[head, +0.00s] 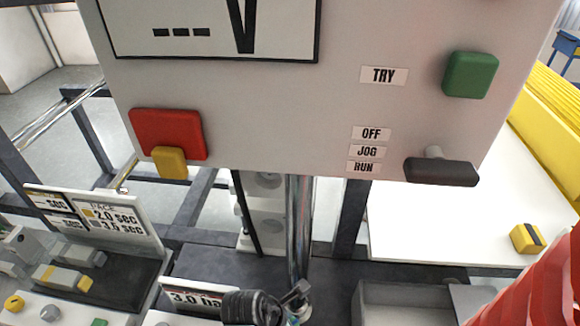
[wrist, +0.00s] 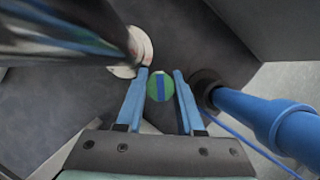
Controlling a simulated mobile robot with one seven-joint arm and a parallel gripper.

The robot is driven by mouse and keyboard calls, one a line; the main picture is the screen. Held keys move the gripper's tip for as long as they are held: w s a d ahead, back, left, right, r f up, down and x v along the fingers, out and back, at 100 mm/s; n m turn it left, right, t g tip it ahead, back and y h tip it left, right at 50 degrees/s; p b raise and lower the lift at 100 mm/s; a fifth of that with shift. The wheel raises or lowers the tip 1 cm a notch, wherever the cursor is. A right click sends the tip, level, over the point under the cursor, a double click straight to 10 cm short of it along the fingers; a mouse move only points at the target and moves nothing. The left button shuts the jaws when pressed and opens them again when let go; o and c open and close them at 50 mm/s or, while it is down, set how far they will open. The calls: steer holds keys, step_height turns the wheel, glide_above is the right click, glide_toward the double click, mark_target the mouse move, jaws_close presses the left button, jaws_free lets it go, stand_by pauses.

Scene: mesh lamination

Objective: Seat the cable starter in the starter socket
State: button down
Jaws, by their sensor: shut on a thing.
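My gripper (wrist: 160,76) shows in the wrist view with two blue fingers a little apart. Between their tips is a small round green piece with a blue stripe (wrist: 159,87), seen end-on. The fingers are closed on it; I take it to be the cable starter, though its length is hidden. A chrome post (wrist: 60,28) stands to the left, ending in a pale round collar (wrist: 136,55). I cannot make out the starter socket for certain in either view. I cannot pick out the gripper in the head view.
A thick blue cylinder (wrist: 245,112) with a dark end and thin blue cable (wrist: 255,150) lies close right of the fingers. In the head view, a grey control panel (head: 290,110) hangs over the chrome post (head: 298,220). A white table (head: 430,225) is at right.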

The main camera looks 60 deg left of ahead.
steer(key=shift+w+a+f, duration=0.15)
steer(key=shift+w+f, duration=0.05)
steer(key=shift+w, duration=0.05)
steer(key=shift+f, duration=0.15)
steer(key=c, duration=0.8)
jaws_free()
steer(key=v, duration=1.2)
steer(key=shift+p, duration=0.3)
steer(key=shift+o, duration=0.2)
